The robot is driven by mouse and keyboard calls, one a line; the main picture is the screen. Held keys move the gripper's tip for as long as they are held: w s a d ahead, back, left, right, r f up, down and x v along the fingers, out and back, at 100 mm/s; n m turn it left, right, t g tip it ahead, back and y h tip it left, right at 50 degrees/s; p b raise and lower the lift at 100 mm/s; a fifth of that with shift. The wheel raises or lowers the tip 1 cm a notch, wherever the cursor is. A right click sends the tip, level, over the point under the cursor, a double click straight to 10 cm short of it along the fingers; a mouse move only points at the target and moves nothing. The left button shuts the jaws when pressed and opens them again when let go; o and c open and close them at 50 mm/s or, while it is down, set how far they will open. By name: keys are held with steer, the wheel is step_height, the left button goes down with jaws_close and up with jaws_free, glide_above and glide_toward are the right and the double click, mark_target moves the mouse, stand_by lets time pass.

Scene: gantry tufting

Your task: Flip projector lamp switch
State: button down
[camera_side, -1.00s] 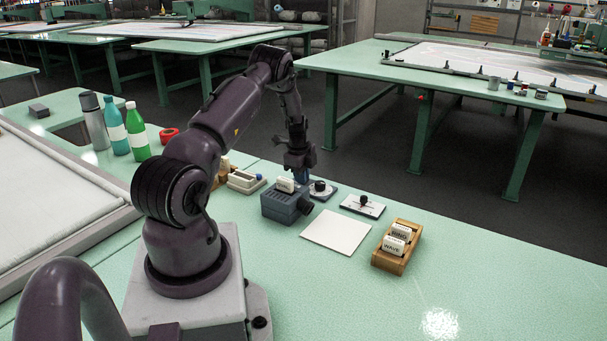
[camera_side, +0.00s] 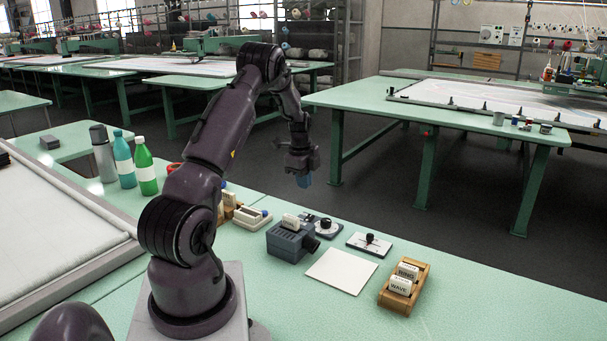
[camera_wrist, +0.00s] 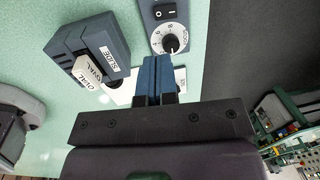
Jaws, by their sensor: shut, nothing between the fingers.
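The slate-grey slide projector (camera_side: 290,243) stands on the green table with a white slide block in its top. In the wrist view, the projector (camera_wrist: 105,48) shows a SLIDE label and a block marked OVAL. Beside it lies a blue-grey control panel (camera_side: 327,228). In the wrist view this panel holds a black rocker switch (camera_wrist: 165,12) with white marks and a numbered round dial (camera_wrist: 170,38). I cannot tell which side of the rocker is pressed. My gripper (camera_side: 304,181) is shut and empty, raised above the panel. Its blue fingertips (camera_wrist: 159,62) appear just below the dial in the wrist view.
A white card (camera_side: 341,272) lies in front of the projector. A pale plate with a black knob (camera_side: 369,243) lies to the right. A wooden rack (camera_side: 388,300) holds WAVE and RING blocks. A white tray (camera_side: 250,218) is left of the projector. Bottles (camera_side: 145,168) stand further left.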

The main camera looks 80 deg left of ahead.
mark_target(311, 216)
step_height(311, 216, up, 2)
steer(key=shift+s+d+r, duration=0.15)
steer(key=shift+r, duration=0.1)
steer(key=shift+w+r+t+y, duration=0.1)
steer(key=shift+w+t+y, duration=0.2)
steer(key=shift+w, duration=0.05)
steer(key=f, duration=0.4)
steer(key=w+a+f, duration=0.1)
steer(key=f, duration=0.4)
steer(key=w+a+f, duration=0.1)
steer(key=f, duration=0.3)
steer(key=shift+f, duration=0.4)
steer(key=shift+a, duration=0.1)
